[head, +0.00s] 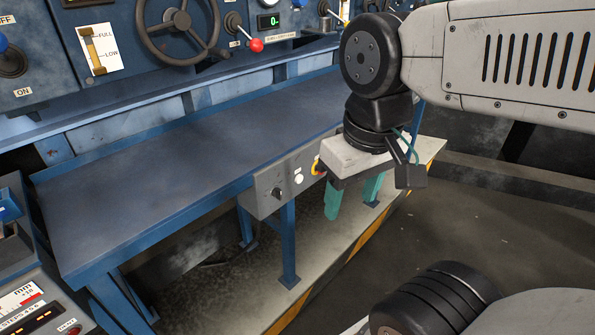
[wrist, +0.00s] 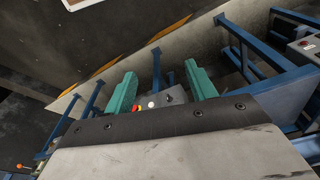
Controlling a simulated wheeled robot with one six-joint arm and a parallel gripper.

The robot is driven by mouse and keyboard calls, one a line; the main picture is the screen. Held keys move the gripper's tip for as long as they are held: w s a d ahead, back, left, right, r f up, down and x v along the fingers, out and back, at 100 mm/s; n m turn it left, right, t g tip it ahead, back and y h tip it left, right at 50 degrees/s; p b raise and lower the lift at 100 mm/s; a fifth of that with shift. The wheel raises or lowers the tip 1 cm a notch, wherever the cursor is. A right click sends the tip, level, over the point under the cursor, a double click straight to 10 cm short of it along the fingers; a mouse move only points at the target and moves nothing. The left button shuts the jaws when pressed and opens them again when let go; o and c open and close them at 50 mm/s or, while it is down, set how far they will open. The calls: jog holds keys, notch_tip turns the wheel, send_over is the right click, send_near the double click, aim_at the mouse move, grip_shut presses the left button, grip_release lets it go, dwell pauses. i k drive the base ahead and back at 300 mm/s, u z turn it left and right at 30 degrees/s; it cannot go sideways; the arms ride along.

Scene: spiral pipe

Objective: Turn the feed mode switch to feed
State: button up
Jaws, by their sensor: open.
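A grey control box (head: 268,196) is fixed under the front edge of a blue table. A black rotary switch (head: 278,193) is on its face, with a white button and a red-and-yellow button to its right. No feed label is readable, so I cannot tell its setting. My gripper (head: 352,208), with teal fingers, is open and empty, to the right of the box and apart from the switch. In the wrist view, the box (wrist: 172,97) shows between the fingers, and the dark switch (wrist: 169,98) is small there.
The blue table top (head: 190,150) is clear. Behind it, a machine panel carries a handwheel (head: 178,28) and a red-knobbed lever (head: 256,45). Another console (head: 30,300) stands at the lower left. A pale platform (head: 335,250) with a yellow-black edge lies below; the floor at right is open.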

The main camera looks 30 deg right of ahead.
aim_at(276, 192)
jog(key=u, duration=1.6)
jog(key=k, duration=0.4)
jog(key=z, duration=1.55)
